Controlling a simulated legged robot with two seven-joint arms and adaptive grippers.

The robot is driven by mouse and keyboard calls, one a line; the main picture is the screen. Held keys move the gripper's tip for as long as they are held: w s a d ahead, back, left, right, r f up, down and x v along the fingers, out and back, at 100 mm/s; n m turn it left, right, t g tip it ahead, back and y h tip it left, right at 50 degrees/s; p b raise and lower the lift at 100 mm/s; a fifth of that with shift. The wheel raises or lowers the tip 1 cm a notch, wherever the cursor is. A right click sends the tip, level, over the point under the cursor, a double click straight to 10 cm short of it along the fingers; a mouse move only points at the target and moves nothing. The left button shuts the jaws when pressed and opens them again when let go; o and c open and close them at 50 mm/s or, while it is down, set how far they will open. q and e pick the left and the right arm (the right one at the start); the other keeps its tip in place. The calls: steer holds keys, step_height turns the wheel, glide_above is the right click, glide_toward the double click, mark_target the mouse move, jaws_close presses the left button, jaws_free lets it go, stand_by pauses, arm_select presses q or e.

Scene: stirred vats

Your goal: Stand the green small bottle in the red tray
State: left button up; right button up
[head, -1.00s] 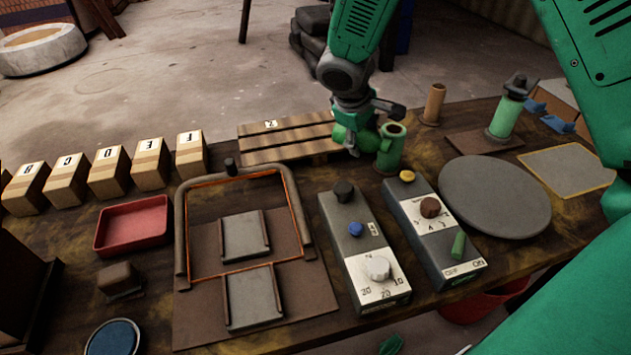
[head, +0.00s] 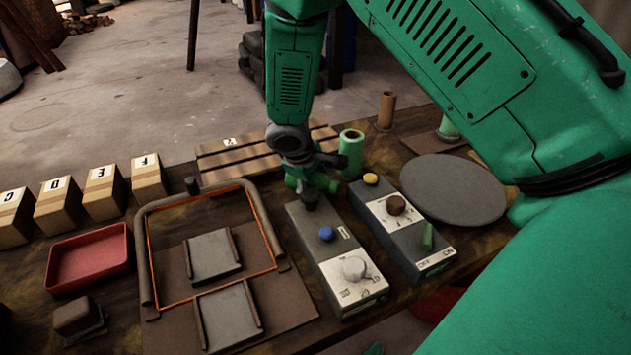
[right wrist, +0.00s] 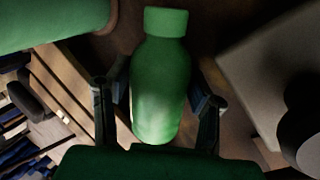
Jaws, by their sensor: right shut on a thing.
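The green small bottle (right wrist: 160,85) fills the middle of the right wrist view, its cap toward the top of that picture. My right gripper (head: 312,182) is shut on its body, with one finger on each side. In the head view they are above the far end of the left grey control box, and the bottle is hard to tell from the green gripper parts. The red tray (head: 90,258) lies empty at the left of the table, well left of my gripper. My left gripper is not in view.
A brown frame (head: 262,225) with raised bars lies between my gripper and the tray. Lettered boxes (head: 103,190) stand behind the tray. Two control boxes (head: 340,262) (head: 410,228), an open green cylinder (head: 350,152) and a slatted pallet (head: 225,160) are near my gripper.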

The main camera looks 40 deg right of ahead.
steer(key=shift+a+f, duration=0.1)
steer(key=shift+a, duration=0.25)
steer(key=shift+d+f, duration=0.2)
steer(key=o, duration=1.5)
steer(key=shift+d, duration=0.35)
steer(key=shift+o, duration=0.2)
steer(key=shift+s+d+f, duration=0.15)
steer(key=shift+d+f, duration=0.2)
steer(key=shift+d, duration=0.2)
steer(key=shift+a+r, duration=0.25)
steer(key=shift+a, duration=0.35)
steer(key=shift+r, duration=0.55)
arm_select(q)
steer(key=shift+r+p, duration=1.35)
steer(key=shift+p, duration=0.05)
arm_select(e)
steer(key=v, duration=1.1)
steer(key=shift+r, duration=0.35)
